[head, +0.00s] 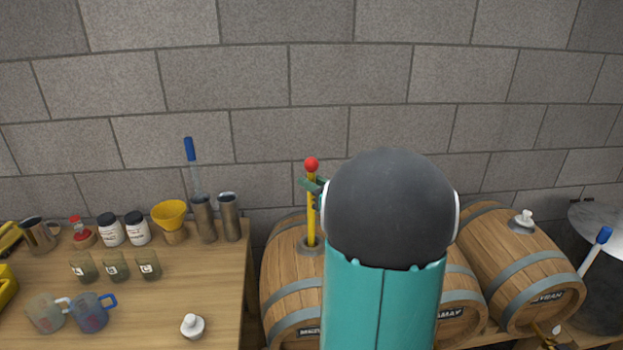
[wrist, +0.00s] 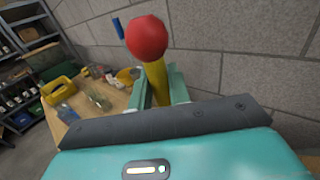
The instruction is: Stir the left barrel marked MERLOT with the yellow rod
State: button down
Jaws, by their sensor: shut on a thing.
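The yellow rod (head: 311,217) with its red ball top (head: 311,164) stands nearly upright in the bung hole on top of the left barrel (head: 285,262). That barrel's label is partly hidden by my arm; only its first letters show. My gripper (head: 313,185) is shut on the yellow rod just below the red ball. In the wrist view the rod (wrist: 157,82) sits between the fingers of my gripper (wrist: 160,90), and the red ball (wrist: 146,37) rises above them. The rod's lower end is hidden inside the barrel.
A wooden table (head: 225,270) at left holds mugs, jars, a yellow funnel (head: 169,215), metal cylinders and a white stopper (head: 192,326). More barrels stand at right, one (head: 515,265) with a white stopper (head: 523,220). A stone wall (head: 270,75) is close behind.

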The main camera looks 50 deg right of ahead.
jog(key=shift+f, duration=2.75)
